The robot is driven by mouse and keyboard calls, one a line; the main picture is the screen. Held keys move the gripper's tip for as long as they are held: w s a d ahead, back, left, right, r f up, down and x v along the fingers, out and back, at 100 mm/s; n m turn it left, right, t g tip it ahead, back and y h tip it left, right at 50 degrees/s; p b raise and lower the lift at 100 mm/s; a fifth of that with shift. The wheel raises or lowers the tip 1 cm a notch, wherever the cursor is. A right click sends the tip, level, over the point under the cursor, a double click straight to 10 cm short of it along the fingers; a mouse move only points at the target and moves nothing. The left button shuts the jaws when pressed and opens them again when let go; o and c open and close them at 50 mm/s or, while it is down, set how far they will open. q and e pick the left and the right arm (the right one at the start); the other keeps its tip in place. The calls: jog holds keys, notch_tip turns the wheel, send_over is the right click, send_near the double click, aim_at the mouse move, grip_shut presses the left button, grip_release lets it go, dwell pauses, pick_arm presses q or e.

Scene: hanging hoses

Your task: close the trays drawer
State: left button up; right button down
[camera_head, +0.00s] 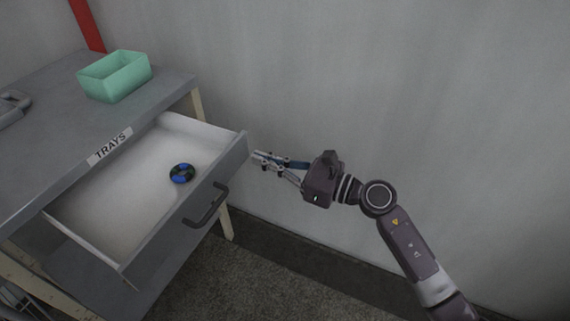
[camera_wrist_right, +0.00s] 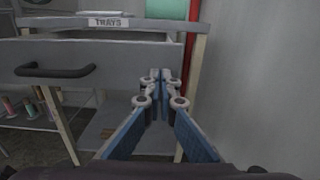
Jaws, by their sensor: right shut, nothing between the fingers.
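The trays drawer (camera_head: 88,211) is pulled well out of the grey bench, below a label reading TRAYS (camera_head: 109,147). Its grey front carries a dark bar handle (camera_head: 206,204); the handle also shows at the left in the right wrist view (camera_wrist_right: 55,71). A small round black and blue object (camera_head: 182,173) lies inside the drawer. My right gripper (camera_head: 256,157) is shut and empty, just outside the drawer front near its far right end. I cannot tell whether its tips touch the front. My left gripper is not in view.
A green open bin (camera_head: 115,75) stands on the bench top (camera_head: 50,116). A grey object (camera_head: 12,108) lies at the bench's left edge. A grey wall (camera_head: 400,100) is behind my right arm. The carpet (camera_head: 260,285) in front of the drawer is clear.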

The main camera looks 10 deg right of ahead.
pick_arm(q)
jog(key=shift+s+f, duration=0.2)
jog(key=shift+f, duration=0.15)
pick_arm(e)
jog(key=shift+x, duration=1.45)
